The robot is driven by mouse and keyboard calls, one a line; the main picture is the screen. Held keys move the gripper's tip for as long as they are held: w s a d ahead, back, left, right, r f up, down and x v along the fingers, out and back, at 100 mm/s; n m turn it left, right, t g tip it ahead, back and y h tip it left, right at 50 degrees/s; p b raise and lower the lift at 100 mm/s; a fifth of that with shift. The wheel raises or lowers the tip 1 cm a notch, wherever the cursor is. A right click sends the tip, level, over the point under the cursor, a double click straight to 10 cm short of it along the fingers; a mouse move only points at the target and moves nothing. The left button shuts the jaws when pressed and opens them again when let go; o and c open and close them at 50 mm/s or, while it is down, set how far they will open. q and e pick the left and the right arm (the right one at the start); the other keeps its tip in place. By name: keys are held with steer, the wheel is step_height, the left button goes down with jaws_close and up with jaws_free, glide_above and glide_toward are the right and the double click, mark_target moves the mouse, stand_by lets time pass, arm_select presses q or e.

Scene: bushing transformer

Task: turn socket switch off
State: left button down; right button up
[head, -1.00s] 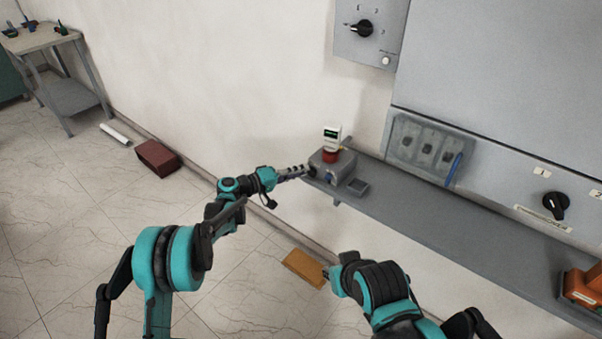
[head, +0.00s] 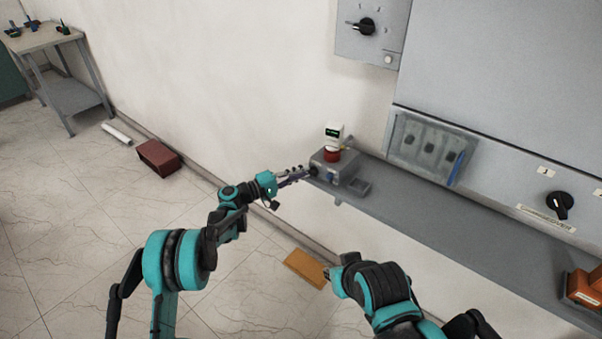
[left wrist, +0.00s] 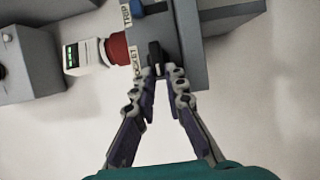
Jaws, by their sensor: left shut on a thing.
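The socket switch is a small black knob (left wrist: 154,58) on a grey box, beside a label reading SOCKET in the left wrist view. The grey box (head: 341,168) stands at the left end of the wall shelf in the head view. My left gripper (left wrist: 160,74) is shut on the black knob, with one fingertip on each side of it. In the head view my left gripper (head: 304,174) reaches the box's left face. The fingertips partly hide the knob. My right arm shows at the bottom of the head view, but its gripper cannot be made out.
A red part with a white display device (head: 333,134) sits on the box. A blue switch (left wrist: 137,8) labelled TRIP is close to the knob. The grey shelf (head: 430,215) runs right along the wall. An orange-brown block (head: 306,268) lies on the floor.

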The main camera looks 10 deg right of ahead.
arm_select(q)
steer(key=c, duration=1.6)
jaws_free()
steer(key=shift+o, duration=0.2)
steer(key=shift+a, duration=0.1)
steer(key=v, duration=1.2)
